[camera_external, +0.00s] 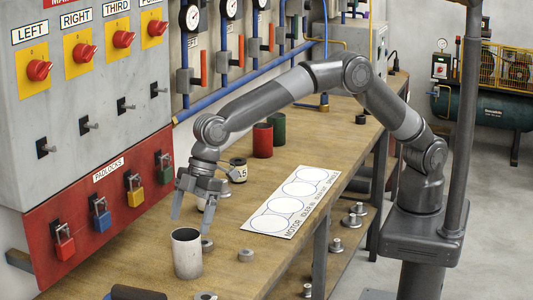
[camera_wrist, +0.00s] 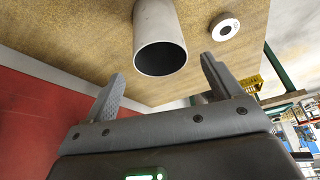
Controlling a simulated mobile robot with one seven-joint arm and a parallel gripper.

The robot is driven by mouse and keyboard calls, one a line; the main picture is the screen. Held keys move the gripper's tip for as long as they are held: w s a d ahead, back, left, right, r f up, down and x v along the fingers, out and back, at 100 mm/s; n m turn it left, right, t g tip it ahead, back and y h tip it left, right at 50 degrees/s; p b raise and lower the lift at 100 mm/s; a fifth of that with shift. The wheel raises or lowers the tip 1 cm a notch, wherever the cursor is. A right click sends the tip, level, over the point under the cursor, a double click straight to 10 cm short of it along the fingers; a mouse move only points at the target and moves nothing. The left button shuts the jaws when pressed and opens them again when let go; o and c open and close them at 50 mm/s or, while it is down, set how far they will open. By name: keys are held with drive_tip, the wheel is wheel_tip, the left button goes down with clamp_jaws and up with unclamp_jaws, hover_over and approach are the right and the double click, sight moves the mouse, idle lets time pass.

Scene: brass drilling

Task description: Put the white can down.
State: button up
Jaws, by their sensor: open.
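The white can (camera_external: 187,258) stands upright and open-topped on the wooden workbench, near its front end. In the wrist view the can (camera_wrist: 155,20) shows beyond the finger gap, with its dark open mouth towards the camera. My gripper (camera_external: 193,224) is open, fingers spread and pointing down, just behind and above the can's rim in the external view. In the wrist view nothing is held between the fingers of my gripper (camera_wrist: 161,70); whether either touches the can I cannot tell.
A white sheet with circles (camera_external: 292,203) lies further back. Red (camera_external: 263,140) and green (camera_external: 279,128) cans and a labelled can (camera_external: 238,170) stand behind. The red padlock panel (camera_external: 110,205) borders the bench's left.

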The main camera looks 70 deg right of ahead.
drive_tip(key=shift+v, duration=1.9)
drive_tip(key=shift+d+r, duration=0.1)
drive_tip(key=d+r+m+t, duration=0.15)
drive_tip(key=d+r, duration=0.35)
drive_tip(key=d, duration=0.6)
drive_tip(key=w+d+r+m+h, duration=0.1)
drive_tip(key=d+r+m, duration=0.25)
drive_tip(key=d, duration=0.85)
drive_tip(key=d+r+m+t, duration=0.1)
drive_tip(key=d+r, duration=0.4)
drive_tip(key=d, duration=0.6)
drive_tip(key=s+d+m+t+h, duration=0.1)
drive_tip(key=s+d+m, duration=0.1)
drive_tip(key=s+d, duration=0.5)
drive_tip(key=s+d+m+h, duration=0.1)
drive_tip(key=s+d+m, duration=0.2)
drive_tip(key=d, duration=0.8)
drive_tip(key=s+d+f+m, duration=0.1)
drive_tip(key=s+d+f, duration=0.1)
drive_tip(key=s+d, duration=0.2)
drive_tip(key=s+d+f+m+h, duration=0.1)
drive_tip(key=s+d+f+m, duration=0.1)
drive_tip(key=s+d, duration=0.3)
drive_tip(key=s+f, duration=0.1)
drive_tip(key=s, duration=0.2)
drive_tip(key=shift+d+f+t, duration=0.25)
drive_tip(key=shift+f+t, duration=0.05)
drive_tip(key=shift+t, duration=0.05)
